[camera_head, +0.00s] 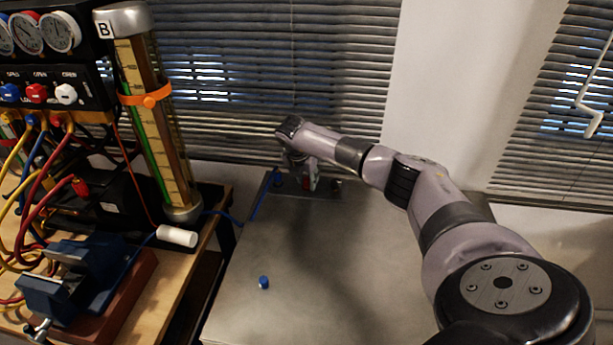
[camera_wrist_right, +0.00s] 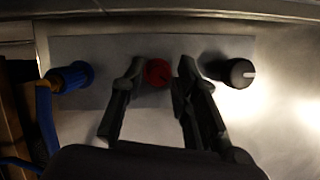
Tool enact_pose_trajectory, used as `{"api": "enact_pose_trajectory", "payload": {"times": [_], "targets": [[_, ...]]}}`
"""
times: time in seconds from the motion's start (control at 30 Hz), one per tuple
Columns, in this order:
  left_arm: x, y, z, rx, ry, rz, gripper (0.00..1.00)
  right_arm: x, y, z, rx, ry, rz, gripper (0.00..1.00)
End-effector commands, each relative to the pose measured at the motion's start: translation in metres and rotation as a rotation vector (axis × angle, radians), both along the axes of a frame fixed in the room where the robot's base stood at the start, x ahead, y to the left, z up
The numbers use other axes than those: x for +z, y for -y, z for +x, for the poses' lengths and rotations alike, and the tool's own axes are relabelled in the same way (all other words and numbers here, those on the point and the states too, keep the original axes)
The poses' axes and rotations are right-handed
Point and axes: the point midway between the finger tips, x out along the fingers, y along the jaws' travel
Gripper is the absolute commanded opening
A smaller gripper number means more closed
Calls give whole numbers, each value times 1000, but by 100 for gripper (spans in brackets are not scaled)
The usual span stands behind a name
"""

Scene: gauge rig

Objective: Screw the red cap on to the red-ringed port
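The red cap (camera_wrist_right: 157,72) is on the plate between the blue fitting and the black knob in the right wrist view. My right gripper (camera_wrist_right: 160,75) has one finger on each side of it, and they look closed against its sides. In the head view my right gripper (camera_head: 303,180) points down at the back of the table, with a bit of the red cap (camera_head: 309,183) showing between its fingers. The red-ringed port is not visible as a separate thing; the cap and fingers may hide it. My left gripper is out of view.
A blue fitting (camera_wrist_right: 70,77) with a blue hose is left of the red cap, and a black knob (camera_wrist_right: 238,73) is right. A loose blue cap (camera_head: 264,282) lies on the grey table (camera_head: 330,270). A wooden bench with gauges, hoses and a vise (camera_head: 65,280) stands left.

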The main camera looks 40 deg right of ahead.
Motion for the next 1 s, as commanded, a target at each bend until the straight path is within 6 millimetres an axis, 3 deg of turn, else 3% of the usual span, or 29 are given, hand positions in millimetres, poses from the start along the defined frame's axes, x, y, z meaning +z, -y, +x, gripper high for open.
{"api": "enact_pose_trajectory", "payload": {"times": [0.5, 0.77, 1.0], "targets": [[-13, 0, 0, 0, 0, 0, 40, -2, 2, -1, 520, 3, -1, 28], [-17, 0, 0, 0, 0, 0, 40, -1, 1, 0, 670, 1, -1, 28], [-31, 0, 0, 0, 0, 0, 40, -3, 2, 0, 927, 3, -1, 28]]}}
